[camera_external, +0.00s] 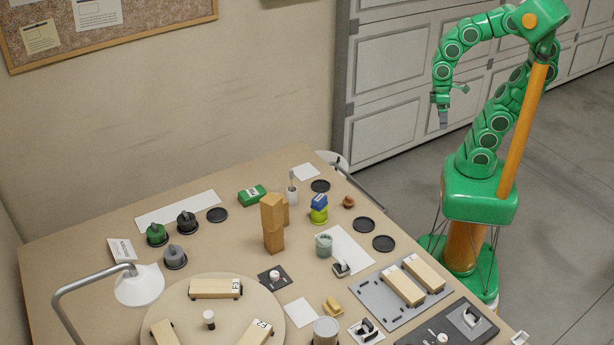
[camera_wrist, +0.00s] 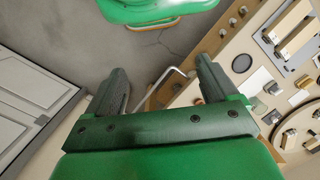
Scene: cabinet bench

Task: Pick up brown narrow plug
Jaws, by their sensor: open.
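A small brown piece (camera_external: 348,201), which looks like the brown narrow plug, stands near the bench's right edge, between black discs. It is too small in the external view to make out its shape well. My gripper (camera_external: 443,118) hangs pointing down, high above and to the right of the bench, well away from the brown piece. In the wrist view my gripper (camera_wrist: 160,82) has its two dark fingers wide apart with nothing held between them. I cannot pick out the brown piece with certainty in the wrist view.
Black discs (camera_external: 364,225) lie near the brown piece. A green and blue item (camera_external: 319,209), a white cup (camera_external: 292,196) and a tall wooden block (camera_external: 272,223) stand to its left. A lamp (camera_external: 138,285) stands at front left. The air between gripper and bench is clear.

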